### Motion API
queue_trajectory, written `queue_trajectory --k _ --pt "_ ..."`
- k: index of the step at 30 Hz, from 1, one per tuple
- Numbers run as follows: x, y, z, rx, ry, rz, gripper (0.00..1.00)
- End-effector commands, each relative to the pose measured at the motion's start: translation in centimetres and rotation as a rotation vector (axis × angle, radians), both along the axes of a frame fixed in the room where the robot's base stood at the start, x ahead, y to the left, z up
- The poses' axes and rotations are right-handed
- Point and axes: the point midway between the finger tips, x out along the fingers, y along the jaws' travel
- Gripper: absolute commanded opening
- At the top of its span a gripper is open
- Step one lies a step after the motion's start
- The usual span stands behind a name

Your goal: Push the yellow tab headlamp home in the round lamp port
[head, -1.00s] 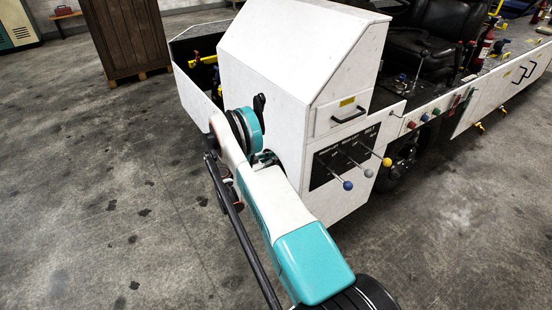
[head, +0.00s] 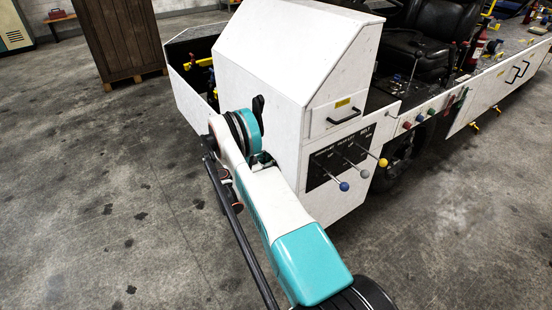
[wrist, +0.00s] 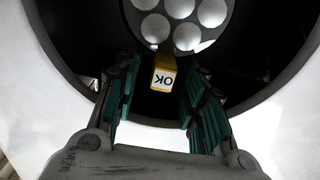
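In the wrist view the headlamp (wrist: 181,10) is a dark disc with several round pale lenses, cut off by the top edge. A yellow tab (wrist: 165,62) with a white label marked OK hangs from its lower rim. The lamp shows inside the dark opening of the round lamp port (wrist: 55,52), with a black gap around it; I cannot tell how deep it sits. My gripper (wrist: 162,82) is open, its teal-padded fingers on either side of the tab with visible space between. In the head view the gripper and lamp are hidden.
The white loader body (head: 262,75) stands close to my arm. Levers with blue, grey and yellow knobs stick out from a black panel (head: 318,172). A brown wooden cabinet (head: 120,40) stands behind at left. The floor at left is clear.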

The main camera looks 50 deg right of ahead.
Motion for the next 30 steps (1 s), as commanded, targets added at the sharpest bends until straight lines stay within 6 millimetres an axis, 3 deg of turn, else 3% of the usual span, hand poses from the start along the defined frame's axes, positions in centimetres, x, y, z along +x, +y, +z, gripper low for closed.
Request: queue_trajectory --k 7,21,30 --pt "0.5 1.9 0.1 0.0 0.0 0.002 0.38" --pt "2.5 10.3 0.3 -0.001 0.0 0.003 0.38" --pt "2.8 11.7 0.3 -0.001 0.0 0.0 0.38"
